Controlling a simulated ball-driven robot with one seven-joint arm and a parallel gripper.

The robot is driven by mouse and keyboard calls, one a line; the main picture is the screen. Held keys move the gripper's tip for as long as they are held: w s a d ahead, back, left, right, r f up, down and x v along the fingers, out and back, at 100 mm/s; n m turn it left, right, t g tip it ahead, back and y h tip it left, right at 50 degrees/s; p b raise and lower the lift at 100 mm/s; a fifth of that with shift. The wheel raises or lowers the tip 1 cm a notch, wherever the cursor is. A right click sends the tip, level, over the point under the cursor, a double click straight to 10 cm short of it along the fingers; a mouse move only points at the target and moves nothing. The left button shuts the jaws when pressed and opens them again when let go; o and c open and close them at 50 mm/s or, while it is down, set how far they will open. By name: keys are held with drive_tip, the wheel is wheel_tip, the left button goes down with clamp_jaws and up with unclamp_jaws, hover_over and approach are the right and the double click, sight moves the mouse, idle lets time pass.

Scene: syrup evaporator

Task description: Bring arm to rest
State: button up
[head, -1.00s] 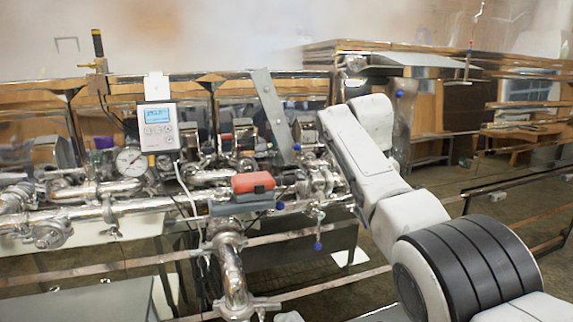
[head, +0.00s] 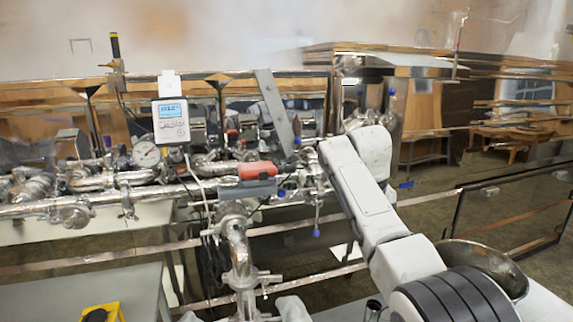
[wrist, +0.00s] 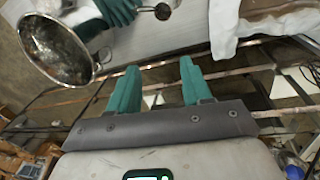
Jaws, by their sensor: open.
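My arm (head: 365,195) rises from the lower right of the head view, and its upper bend stands in front of the right end of the pipework. My gripper does not show in the head view. In the wrist view my gripper (wrist: 159,68) has two teal fingers spread well apart. Nothing is between them.
A metal pot (head: 490,262) stands close beside my arm; the wrist view shows a metal pot (wrist: 55,50), teal gloves (wrist: 117,10) and a white cloth (wrist: 224,30) on a pale surface. Open floor is at right.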

drive_tip(key=s+d+f+y, duration=0.1)
drive_tip(key=s+f, duration=0.8)
drive_tip(key=f, duration=0.5)
drive_tip(key=s+d+f+y, duration=0.1)
drive_tip(key=s+f, duration=0.8)
drive_tip(key=f, duration=0.5)
drive_tip(key=s+d+f+m, duration=0.1)
drive_tip(key=s+d+f, duration=0.15)
drive_tip(key=s, duration=0.65)
drive_tip(key=s+d+f, duration=0.1)
drive_tip(key=s+f, duration=0.2)
drive_tip(key=s, duration=0.6)
drive_tip(key=s+d+r+m, duration=0.1)
drive_tip(key=s+d+r, duration=0.1)
drive_tip(key=s, duration=1.2)
drive_tip(key=shift+s+d+r, duration=0.2)
drive_tip(key=shift+r, duration=0.5)
